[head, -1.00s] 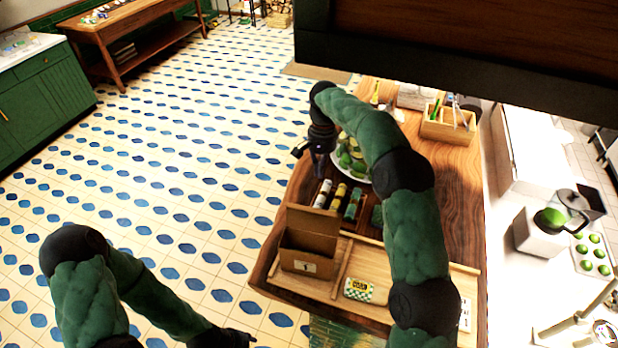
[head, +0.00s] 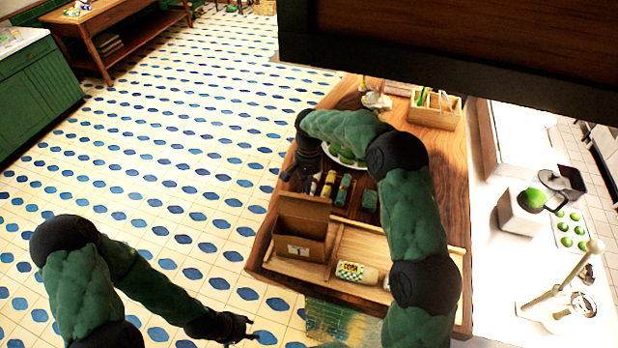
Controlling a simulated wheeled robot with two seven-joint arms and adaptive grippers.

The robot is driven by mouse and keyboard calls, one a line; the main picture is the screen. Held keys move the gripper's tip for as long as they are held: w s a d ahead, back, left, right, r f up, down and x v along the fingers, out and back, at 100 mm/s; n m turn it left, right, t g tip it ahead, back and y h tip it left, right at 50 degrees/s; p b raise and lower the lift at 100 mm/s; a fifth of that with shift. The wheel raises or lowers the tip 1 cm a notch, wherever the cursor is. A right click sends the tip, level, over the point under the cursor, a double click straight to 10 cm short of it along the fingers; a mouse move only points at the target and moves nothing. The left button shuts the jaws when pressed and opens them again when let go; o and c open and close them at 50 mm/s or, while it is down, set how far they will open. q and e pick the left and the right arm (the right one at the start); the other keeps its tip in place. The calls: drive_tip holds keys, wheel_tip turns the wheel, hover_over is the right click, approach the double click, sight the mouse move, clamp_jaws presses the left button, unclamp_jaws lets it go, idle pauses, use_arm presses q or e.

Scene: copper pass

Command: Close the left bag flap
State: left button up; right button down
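A brown cardboard bag or box (head: 298,246) stands on a wooden tray, left of centre on the wooden counter. Its back flap (head: 304,206) stands up and its top is open. My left gripper (head: 245,335) is low in the view, over the floor just left of the counter, apart from the bag; its fingers are too small to tell open or shut. My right gripper (head: 297,180) is at the counter's left edge, behind the bag and close to the small bottles. It points down, and its fingertips are hard to make out.
A yellow, green and white corn packet (head: 357,272) lies on the tray (head: 385,240) right of the bag. Small bottles (head: 336,189) and a plate of green food (head: 345,157) are behind. A wooden caddy (head: 433,112) stands at the back. A dark overhead beam (head: 420,72) crosses above.

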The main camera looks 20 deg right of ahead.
drive_tip(key=shift+s+a+r, duration=0.1)
drive_tip(key=shift+s+r, duration=0.05)
drive_tip(key=shift+s, duration=0.1)
idle(0.3)
drive_tip(key=shift+s+a+r+t+b, duration=0.2)
drive_tip(key=shift+t+b, duration=0.1)
drive_tip(key=shift+b, duration=0.35)
drive_tip(key=shift+s+b, duration=0.1)
drive_tip(key=shift+b, duration=0.25)
